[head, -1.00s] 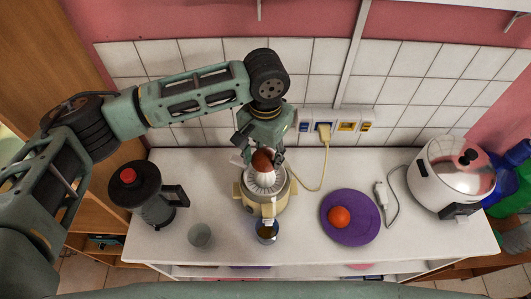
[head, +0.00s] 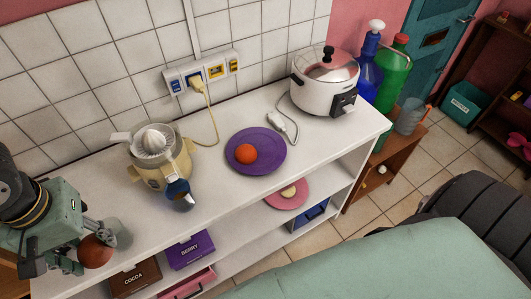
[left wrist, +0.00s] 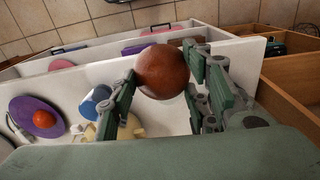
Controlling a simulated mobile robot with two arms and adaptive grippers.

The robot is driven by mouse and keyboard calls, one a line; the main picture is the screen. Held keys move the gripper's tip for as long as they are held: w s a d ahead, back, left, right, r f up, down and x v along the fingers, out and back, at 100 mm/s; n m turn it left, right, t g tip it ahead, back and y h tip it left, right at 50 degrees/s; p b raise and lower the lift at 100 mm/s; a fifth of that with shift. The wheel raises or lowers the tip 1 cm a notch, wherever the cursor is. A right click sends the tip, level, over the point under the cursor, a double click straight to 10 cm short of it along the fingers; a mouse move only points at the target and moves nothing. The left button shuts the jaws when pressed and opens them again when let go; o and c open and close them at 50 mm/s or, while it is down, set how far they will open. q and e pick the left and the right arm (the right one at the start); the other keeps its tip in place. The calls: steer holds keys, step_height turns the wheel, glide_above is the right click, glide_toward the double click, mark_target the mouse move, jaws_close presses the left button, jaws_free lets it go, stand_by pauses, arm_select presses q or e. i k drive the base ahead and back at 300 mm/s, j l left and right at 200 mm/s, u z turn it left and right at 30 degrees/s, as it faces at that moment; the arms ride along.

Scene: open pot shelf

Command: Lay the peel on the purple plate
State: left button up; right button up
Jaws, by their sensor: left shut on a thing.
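The peel (head: 96,251), a rounded reddish-brown piece, is held in my left gripper (head: 78,252) at the lower left of the head view, by the shelf's front edge. In the left wrist view the peel (left wrist: 163,70) sits between the fingers of the left gripper (left wrist: 160,78). The purple plate (head: 270,139) lies on the shelf top, right of the juicer, well apart from the gripper. An orange fruit (head: 246,153) rests on it. The plate also shows at the left of the left wrist view (left wrist: 20,106). My right gripper is not in view.
The cream juicer (head: 152,170) stands between the gripper and the plate. A white cooker (head: 322,85) and a cord lie beyond the plate. Boxes and a pink plate (head: 286,194) are on the lower shelf.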

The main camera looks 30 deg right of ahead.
mark_target(264, 145)
steer(key=z, duration=1.4)
steer(key=i+j+z, duration=0.15)
steer(key=j+z, duration=0.2)
steer(key=j, duration=0.15)
